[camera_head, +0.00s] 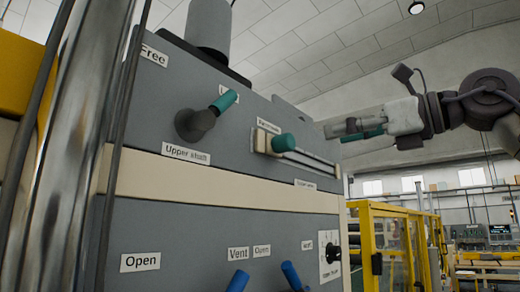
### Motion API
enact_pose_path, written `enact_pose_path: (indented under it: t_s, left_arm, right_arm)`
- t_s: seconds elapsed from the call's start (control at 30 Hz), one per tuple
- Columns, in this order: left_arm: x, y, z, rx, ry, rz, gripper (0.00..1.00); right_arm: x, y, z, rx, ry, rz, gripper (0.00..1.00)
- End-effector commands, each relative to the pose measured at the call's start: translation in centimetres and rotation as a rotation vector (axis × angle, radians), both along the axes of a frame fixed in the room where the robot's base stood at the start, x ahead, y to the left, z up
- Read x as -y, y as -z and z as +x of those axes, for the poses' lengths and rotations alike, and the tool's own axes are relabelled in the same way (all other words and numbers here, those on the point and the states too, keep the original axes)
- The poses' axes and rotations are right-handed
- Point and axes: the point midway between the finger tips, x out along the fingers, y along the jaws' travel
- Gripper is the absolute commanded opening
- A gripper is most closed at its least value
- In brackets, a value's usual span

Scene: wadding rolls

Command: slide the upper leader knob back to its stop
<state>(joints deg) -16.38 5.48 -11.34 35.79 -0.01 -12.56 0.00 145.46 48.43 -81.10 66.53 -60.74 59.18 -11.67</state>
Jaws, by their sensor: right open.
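A teal slide knob (284,143) stands out from a horizontal pale slot (312,164) on the grey panel, at the slot's left end in the camera_head view. A small label (305,184) below the slot is too small to read surely. My right gripper (345,130) is open and empty in the air to the right of the knob, apart from it, with its fingers pointing left. My left gripper is not in view.
A teal-tipped lever (212,112) sits left of the knob, above an "Upper shaft" label (186,153). Blue levers (238,281) are on the lower panel. A dark vertical bar crosses the panel's left side. A yellow guard frame (400,240) stands behind at right.

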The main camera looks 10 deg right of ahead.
Motion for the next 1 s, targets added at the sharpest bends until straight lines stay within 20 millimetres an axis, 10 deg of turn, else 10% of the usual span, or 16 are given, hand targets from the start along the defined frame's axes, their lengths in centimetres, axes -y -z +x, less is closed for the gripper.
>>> enact_pose_path:
  t_s: [0.17,1.0]
  left_arm:
    - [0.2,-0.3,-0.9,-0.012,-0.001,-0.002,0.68]
    - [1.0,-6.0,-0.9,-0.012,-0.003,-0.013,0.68]
  right_arm:
    - [0.3,-0.7,-0.6,0.017,0.023,-0.023,0.64]
    - [-7.8,-0.6,9.7,0.016,0.019,-0.017,0.64]
